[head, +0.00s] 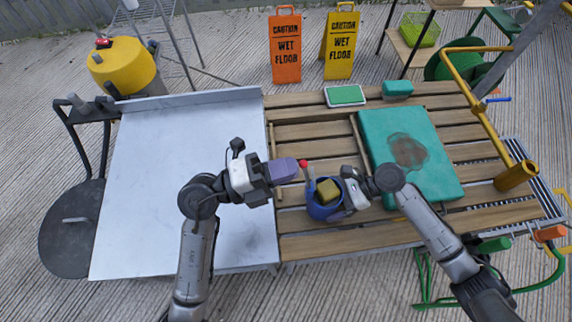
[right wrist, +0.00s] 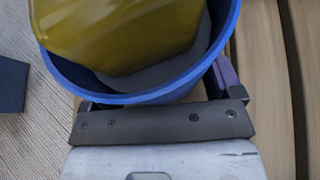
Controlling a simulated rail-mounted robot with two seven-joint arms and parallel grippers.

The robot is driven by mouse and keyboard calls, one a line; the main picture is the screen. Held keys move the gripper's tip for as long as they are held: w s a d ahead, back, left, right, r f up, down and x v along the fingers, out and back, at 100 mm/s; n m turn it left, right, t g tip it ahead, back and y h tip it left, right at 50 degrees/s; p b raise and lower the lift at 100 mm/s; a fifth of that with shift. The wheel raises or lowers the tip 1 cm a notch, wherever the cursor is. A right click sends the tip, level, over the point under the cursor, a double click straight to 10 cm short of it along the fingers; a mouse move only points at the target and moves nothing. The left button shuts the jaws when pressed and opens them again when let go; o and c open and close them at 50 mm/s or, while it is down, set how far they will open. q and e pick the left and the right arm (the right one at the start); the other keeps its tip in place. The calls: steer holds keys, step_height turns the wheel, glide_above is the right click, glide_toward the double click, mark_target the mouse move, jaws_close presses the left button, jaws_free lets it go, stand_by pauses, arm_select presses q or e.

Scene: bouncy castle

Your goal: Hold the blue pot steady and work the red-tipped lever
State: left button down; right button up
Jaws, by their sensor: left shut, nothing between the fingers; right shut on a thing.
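The blue pot (head: 319,210) stands on the slatted wooden table with a yellow block (head: 328,189) inside it. The lever's red tip (head: 303,163) sticks up at the pot's upper left; its shaft runs down toward the pot, and its lower end is unclear. My left gripper (head: 292,169), with purple fingers, is shut and empty, its tips just left of the red tip; I cannot tell whether they touch it. My right gripper (head: 343,202) is shut on the pot from the right. In the right wrist view the pot's rim (right wrist: 150,97) lies between its fingers.
A grey metal sheet (head: 150,190) covers the left side. A stained teal board (head: 385,130) lies right of the pot. A green-topped tray (head: 345,95) and teal block (head: 397,88) sit at the back. A yellow pipe frame (head: 490,125) rises at right. Bare slats lie below the pot.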

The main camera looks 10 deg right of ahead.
arm_select(q)
steer(key=s+d+r+m+y, duration=0.1)
steer(key=d+y, duration=0.7)
steer(key=s+d+f+y, duration=0.1)
steer(key=d+f+y, duration=0.5)
steer(key=d+f, duration=0.2)
steer(key=shift+d+f+m+t, duration=0.3)
steer(key=shift+d+f, duration=0.1)
steer(key=shift+f, duration=0.15)
stand_by(0.5)
steer(key=shift+f, duration=0.1)
stand_by(0.3)
